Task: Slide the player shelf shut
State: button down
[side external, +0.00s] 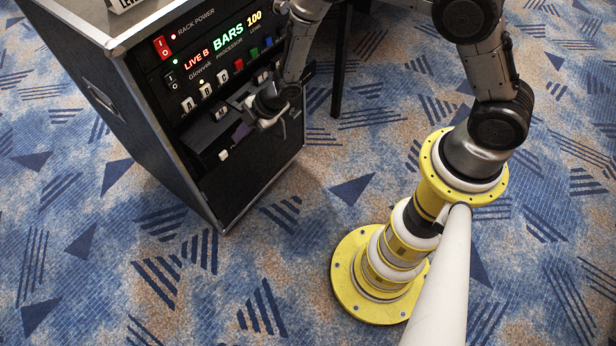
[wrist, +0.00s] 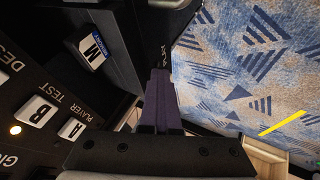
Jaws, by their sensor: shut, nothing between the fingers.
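The player shelf (side external: 204,140) is a dark drawer standing out from the lower front of the rack, with a white button (side external: 223,155) on its front. In the wrist view the dark shelf (wrist: 172,32) fills the top middle, ahead of my fingers. My gripper (side external: 243,130) is at the shelf's right side, its purple fingers shut together with nothing between them. In the wrist view the fingers (wrist: 160,78) point at the shelf. I cannot tell whether they touch it. My gripper hides part of the rack front behind it.
The black rack (side external: 130,120) has metal edges, lit displays and rows of buttons above the shelf. Patterned blue carpet (side external: 290,200) lies open in front.

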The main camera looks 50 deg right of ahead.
aim_at(216, 117)
jog(key=w, duration=0.9)
jog(key=shift+w, duration=0.25)
jog(key=shift+s, duration=0.1)
